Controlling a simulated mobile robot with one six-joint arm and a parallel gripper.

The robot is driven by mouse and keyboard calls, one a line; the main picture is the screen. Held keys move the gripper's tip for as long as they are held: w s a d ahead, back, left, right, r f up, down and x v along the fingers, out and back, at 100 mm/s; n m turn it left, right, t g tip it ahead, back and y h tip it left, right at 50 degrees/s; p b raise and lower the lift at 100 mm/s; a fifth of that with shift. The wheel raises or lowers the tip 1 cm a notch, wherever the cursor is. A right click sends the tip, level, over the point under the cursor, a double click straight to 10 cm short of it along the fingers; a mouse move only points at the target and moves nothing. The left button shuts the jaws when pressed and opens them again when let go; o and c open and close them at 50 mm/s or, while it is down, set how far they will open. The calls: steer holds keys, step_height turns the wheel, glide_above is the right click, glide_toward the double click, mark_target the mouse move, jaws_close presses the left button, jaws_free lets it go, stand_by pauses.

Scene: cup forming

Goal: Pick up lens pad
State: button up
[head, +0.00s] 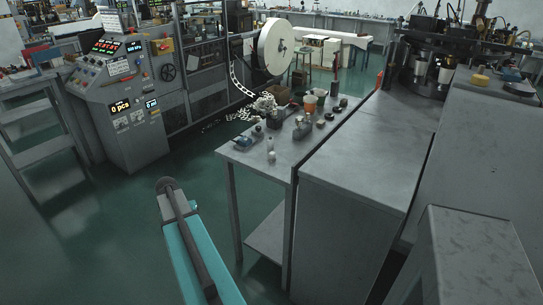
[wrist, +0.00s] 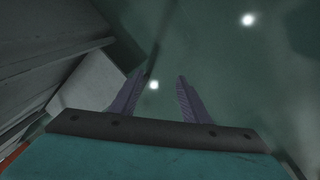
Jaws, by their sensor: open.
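My gripper (wrist: 160,88) is open and empty in the wrist view, its two fingers apart over bare green floor. In the head view my teal arm reaches forward in front of the work table, and the fingers cannot be made out there. I cannot single out the lens pad. Several small dark and pale items lie on the grey work table (head: 262,174), too small to tell apart. A small yellow round item (head: 480,79) and a dark disc (head: 519,88) lie on the right bench. None of these is near the fingers.
A grey control console (head: 120,105) stands at the left, with a large white reel (head: 275,46) on the machine behind. Grey cabinets (head: 345,220) adjoin the work table on its right. Several white pieces (head: 238,115) lie by the machine. Green floor (head: 120,235) is open at the left front.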

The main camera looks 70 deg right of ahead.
steer(key=s+d+r+m+h+p, duration=0.1)
steer(key=s+d+r+m, duration=0.15)
steer(key=d+r, duration=0.6)
steer(key=s+d+r+m+h+p, duration=0.15)
steer(key=s+d+r, duration=0.25)
steer(key=d+r, duration=0.4)
steer(key=s+d+r+m, duration=0.4)
steer(key=s+d+r, duration=0.9)
steer(key=r, duration=0.3)
steer(key=shift+d+m+p, duration=0.2)
steer(key=shift+m+p, duration=0.1)
steer(key=shift+f, duration=0.15)
steer(key=p, duration=0.2)
glide_above(271, 154)
steer(key=a, duration=0.2)
steer(key=shift+h, duration=0.25)
steer(key=shift+w+d+f, duration=0.1)
steer(key=shift+w+f, duration=0.1)
steer(key=shift+f, duration=1.8)
steer(key=shift+w+d+f, duration=0.1)
steer(key=shift+w+f, duration=0.05)
steer(key=shift+f, duration=1.8)
steer(key=shift+f, duration=0.1)
steer(key=shift+p+x, duration=1.05)
steer(key=shift+x, duration=1.45)
